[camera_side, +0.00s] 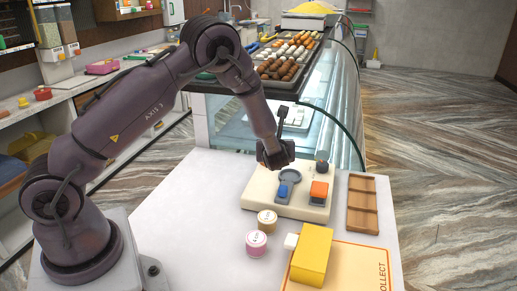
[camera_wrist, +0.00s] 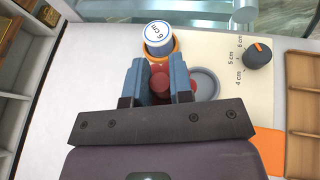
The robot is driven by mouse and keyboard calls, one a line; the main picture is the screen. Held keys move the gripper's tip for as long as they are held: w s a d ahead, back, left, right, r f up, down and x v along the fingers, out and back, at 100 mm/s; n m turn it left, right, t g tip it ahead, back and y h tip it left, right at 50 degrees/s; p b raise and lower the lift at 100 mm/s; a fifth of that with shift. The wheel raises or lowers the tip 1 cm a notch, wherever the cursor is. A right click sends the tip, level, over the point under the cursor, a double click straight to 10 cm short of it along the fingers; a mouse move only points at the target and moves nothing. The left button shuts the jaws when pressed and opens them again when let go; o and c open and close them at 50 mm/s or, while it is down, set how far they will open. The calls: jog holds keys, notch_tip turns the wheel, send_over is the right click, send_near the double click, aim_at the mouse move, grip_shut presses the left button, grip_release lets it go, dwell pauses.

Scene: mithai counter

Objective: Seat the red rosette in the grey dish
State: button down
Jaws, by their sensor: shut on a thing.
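The red rosette (camera_wrist: 159,82) is between the two fingers of my gripper (camera_wrist: 160,88) in the wrist view, partly hidden by them. My gripper is shut on it. The round grey dish (camera_wrist: 208,80) shows just right of the fingers, its left part hidden behind the gripper and the rosette. The rosette cannot be made out in the side view. How high it is above the board I cannot tell.
A cylinder marked 6 cm (camera_wrist: 158,36) stands beyond my fingers. A wooden tray (camera_side: 362,204), a yellow box (camera_side: 313,252) and two tins (camera_side: 257,243) stand nearby.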

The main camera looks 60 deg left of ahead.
jog(key=w, duration=0.6)
jog(key=shift+s+d+f, duration=0.15)
jog(key=shift+f, duration=1.25)
jog(key=shift+s+d+f, duration=0.15)
jog(key=shift+f, duration=1.25)
jog(key=shift+f, duration=0.2)
jog(key=shift+r, duration=0.35)
jog(key=shift+r, duration=0.35)
jog(key=shift+r, duration=0.1)
jog(key=shift+f, duration=0.8)
jog(key=shift+r, duration=0.2)
jog(key=shift+r, duration=0.6)
